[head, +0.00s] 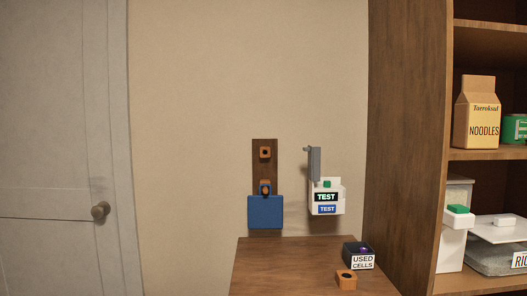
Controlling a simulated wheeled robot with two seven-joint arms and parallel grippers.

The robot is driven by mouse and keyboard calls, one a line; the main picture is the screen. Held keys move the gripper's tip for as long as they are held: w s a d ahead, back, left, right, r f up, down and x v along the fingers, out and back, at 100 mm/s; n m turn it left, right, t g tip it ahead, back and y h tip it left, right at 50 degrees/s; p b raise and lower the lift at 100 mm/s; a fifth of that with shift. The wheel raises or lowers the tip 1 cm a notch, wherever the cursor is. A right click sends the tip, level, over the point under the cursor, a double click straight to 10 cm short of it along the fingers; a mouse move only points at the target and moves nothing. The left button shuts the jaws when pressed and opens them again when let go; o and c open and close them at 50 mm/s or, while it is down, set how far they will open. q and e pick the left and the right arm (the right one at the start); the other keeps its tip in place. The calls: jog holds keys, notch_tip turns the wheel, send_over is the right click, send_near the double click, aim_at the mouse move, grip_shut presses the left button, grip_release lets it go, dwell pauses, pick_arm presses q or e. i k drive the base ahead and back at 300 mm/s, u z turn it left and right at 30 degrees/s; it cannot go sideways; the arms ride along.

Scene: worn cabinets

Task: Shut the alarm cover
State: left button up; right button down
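The alarm appears to be the white box (332,191) on the wall above the counter, with a green part (327,184) on top and two TEST labels on its front. A narrow grey flap (315,163), which looks like its cover, stands upright above the box's left side with a small tab at its upper left. The cover is open. Neither of my grippers is in view.
A wooden wall strip (265,145) holds orange pieces above a blue box (265,212). The wooden counter (265,265) below bears a dark USED CELLS box (359,262) and an orange block (346,280). A tall cabinet side (405,130) stands close on the right.

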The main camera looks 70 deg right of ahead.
aim_at(314, 153)
jog(key=i, duration=1.3)
jog(key=z, duration=1.95)
